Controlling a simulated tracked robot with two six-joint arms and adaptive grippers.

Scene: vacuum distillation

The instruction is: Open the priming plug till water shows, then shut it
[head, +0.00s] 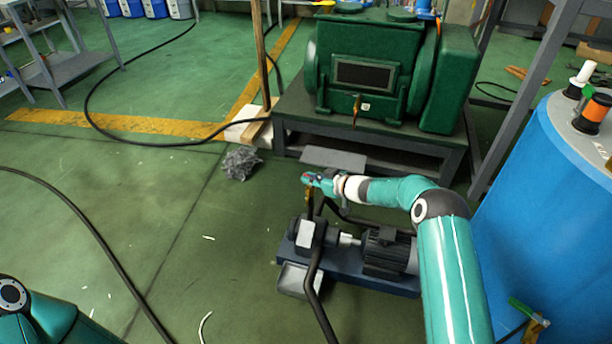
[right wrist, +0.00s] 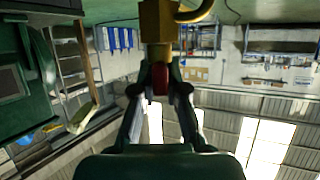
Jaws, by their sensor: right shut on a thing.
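The pump (head: 306,236) stands on a dark blue base with a black motor (head: 388,250) to its right. My right gripper (head: 309,180) is above the pump, reaching in from the right. In the right wrist view, the gripper (right wrist: 160,85) is shut on a small red part (right wrist: 160,78), apparently the priming plug's handle. A yellow brass fitting (right wrist: 158,22) is directly beyond it. No water shows at the fitting; its opening is hidden. My left gripper is out of view; only a piece of my left arm shows at lower left.
A grey tray (head: 298,279) sits in front of the pump. A dark hose (head: 313,290) runs down past it. A green machine (head: 370,70) on a grey stand is behind, and a blue tank (head: 555,190) is on the right. Open floor lies to the left.

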